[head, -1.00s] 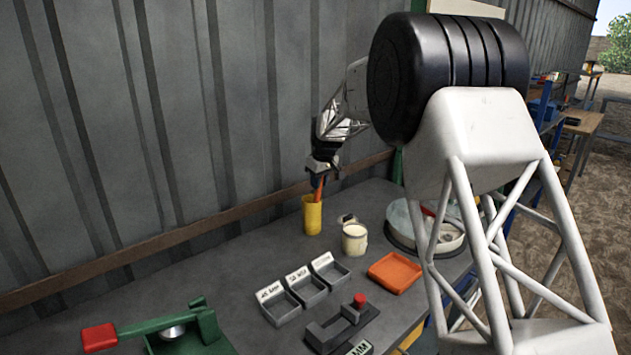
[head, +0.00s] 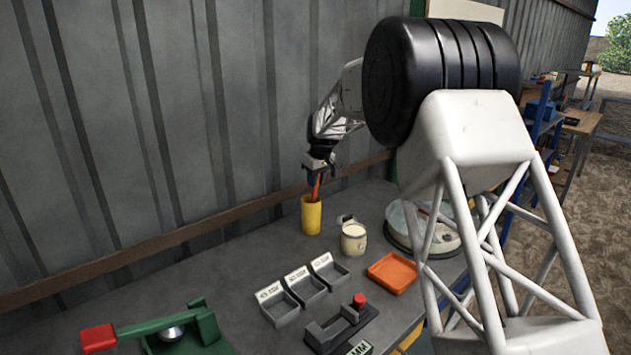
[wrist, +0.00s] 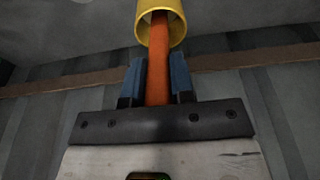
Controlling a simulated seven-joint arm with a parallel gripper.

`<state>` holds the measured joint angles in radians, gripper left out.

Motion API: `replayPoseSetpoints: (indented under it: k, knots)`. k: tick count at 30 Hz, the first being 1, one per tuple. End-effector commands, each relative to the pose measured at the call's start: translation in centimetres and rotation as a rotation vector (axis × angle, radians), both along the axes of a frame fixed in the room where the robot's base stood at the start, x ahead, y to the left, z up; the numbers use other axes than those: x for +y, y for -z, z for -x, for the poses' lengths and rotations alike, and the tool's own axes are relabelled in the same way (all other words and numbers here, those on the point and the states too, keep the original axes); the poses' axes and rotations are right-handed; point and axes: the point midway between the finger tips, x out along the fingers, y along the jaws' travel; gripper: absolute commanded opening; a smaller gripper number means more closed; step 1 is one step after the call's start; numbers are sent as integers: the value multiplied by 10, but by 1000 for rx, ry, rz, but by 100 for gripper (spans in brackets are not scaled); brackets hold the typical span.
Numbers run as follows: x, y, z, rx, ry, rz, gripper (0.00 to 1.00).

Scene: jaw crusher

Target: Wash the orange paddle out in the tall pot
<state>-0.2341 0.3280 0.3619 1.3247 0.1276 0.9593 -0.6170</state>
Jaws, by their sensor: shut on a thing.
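The tall pot is a yellow cylinder (head: 311,216) standing on the grey bench near the wall. It also shows at the top of the wrist view (wrist: 178,12). My gripper (head: 318,172) is above the pot's mouth, pointing down. In the wrist view its blue fingers (wrist: 158,80) are shut on the handle of the orange paddle (wrist: 158,70). The paddle also shows in the head view (head: 316,188), running down into the pot. Its lower end is hidden inside the pot.
A cream-coloured cup (head: 354,238) and a round pan (head: 398,222) stand right of the pot. An orange tray (head: 392,273), several labelled grey bins (head: 306,286), a dark block with a red knob (head: 340,324) and a green lever press (head: 190,335) are nearer. Bare bench lies left of the pot.

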Motion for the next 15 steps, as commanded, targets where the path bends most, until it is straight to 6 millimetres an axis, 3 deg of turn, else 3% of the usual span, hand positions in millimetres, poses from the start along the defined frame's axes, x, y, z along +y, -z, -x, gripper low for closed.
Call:
replayPoseSetpoints:
  k: [15]
  knots:
    - [-4,-29,4,0,0,0,0]
